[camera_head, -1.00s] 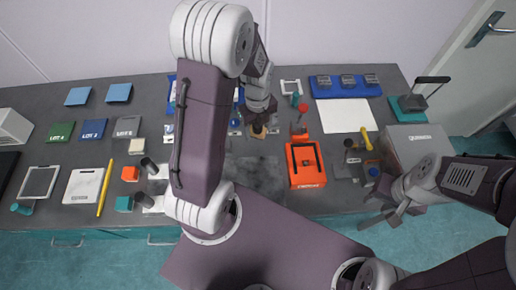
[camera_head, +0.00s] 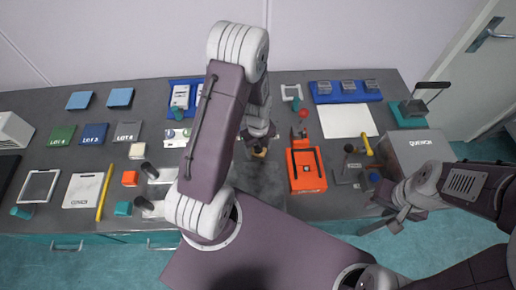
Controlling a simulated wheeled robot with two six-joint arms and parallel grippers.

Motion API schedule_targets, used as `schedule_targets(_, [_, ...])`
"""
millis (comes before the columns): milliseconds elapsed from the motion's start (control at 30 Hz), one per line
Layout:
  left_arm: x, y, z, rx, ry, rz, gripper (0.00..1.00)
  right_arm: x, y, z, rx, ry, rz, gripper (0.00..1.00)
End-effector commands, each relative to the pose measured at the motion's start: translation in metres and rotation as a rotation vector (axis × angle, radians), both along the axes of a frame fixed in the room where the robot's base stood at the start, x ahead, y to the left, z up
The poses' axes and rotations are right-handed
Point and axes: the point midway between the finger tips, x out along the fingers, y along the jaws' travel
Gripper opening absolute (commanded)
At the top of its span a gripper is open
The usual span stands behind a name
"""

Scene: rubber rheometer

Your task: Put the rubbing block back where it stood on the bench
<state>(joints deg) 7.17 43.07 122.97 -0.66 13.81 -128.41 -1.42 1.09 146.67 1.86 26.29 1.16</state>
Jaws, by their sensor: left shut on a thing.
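My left gripper (camera_head: 260,143) points down over the middle of the bench. It is shut on a small tan block (camera_head: 259,153), which I take to be the rubbing block. The gripper covers most of the block, and I cannot tell whether its underside touches the bench. My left arm hides part of the bench to the left of it. My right gripper (camera_head: 384,219) is at the bench's front right, by the grey quench box, empty and with its fingers apart.
A blue tray (camera_head: 182,108) with white plates is behind my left arm. A white sheet (camera_head: 347,121) and a grey quench box (camera_head: 418,146) are to the right. Dark bench (camera_head: 262,187) in front is clear.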

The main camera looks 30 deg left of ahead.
Motion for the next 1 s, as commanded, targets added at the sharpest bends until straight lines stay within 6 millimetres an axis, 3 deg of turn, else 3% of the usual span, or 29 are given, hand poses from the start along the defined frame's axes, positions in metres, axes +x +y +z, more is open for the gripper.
schedule_targets(100, [0.0, 0.0, -0.005, 0.001, 0.001, 0.0, 0.0, 0.0, 0.0, -0.003, 0.0, 0.0, 0.0, 0.36])
schedule_targets(133, [0.0, 0.0, -0.003, 0.0, 0.0, 0.0, 0.69, 0.0, 0.0, -0.002, 0.0, 0.0, 0.0, 0.36])
schedule_targets(567, [0.001, 0.0, 0.006, 0.0, -0.004, 0.0, 0.7, 0.0, 0.0, 0.0, 0.0, 0.0, 0.0, 0.36])
schedule_targets(1000, [0.001, 0.0, 0.102, 0.0, -0.005, 0.0, 0.7, 0.0, 0.0, 0.0, 0.0, 0.0, 0.0, 0.36])
